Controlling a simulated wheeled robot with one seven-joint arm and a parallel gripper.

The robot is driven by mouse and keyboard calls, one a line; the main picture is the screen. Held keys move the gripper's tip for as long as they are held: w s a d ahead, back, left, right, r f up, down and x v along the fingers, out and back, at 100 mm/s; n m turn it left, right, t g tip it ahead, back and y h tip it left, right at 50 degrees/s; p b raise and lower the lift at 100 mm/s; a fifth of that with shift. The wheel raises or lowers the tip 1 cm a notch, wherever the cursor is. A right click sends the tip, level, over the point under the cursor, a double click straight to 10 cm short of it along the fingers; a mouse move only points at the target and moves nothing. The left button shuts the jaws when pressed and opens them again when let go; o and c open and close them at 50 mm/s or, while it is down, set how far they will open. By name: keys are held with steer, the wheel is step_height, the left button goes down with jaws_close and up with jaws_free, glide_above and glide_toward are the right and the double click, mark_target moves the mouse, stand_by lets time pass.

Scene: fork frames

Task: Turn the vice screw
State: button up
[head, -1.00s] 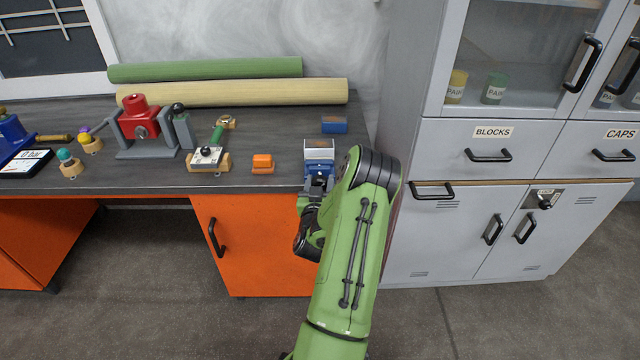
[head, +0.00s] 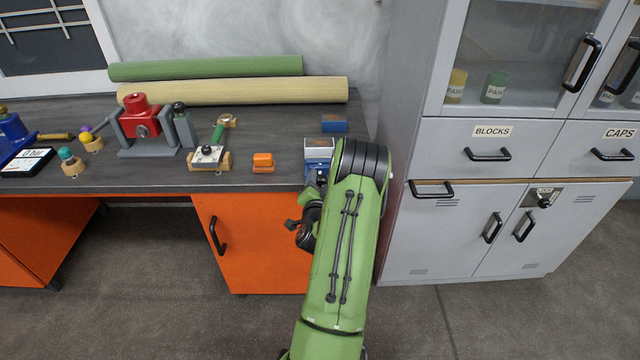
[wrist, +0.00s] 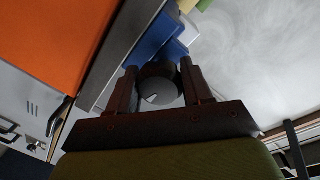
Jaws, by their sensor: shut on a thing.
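The blue vice (head: 318,152) with a pale grey top stands at the front right edge of the bench; its blue body also shows in the wrist view (wrist: 154,38). Its screw ends in a dark round knob (wrist: 158,92) with a white mark on its face, pointing to the lower left in the wrist view. My gripper (wrist: 160,80) is shut on this knob, with one finger on each side. In the head view my green arm covers the fingers and the knob.
A grey cabinet (head: 395,210) stands close to the right of my arm. An orange block (head: 263,163) and a clamp fixture (head: 208,157) sit left of the vice. A blue block (head: 334,123) lies behind it. Open floor lies in front of the bench.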

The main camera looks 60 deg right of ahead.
steer(key=shift+a+m+b, duration=0.1)
steer(key=shift+m+b, duration=0.2)
steer(key=shift+m, duration=0.7)
steer(key=shift+w, duration=0.1)
steer(key=o, duration=1)
steer(key=shift+o, duration=0.2)
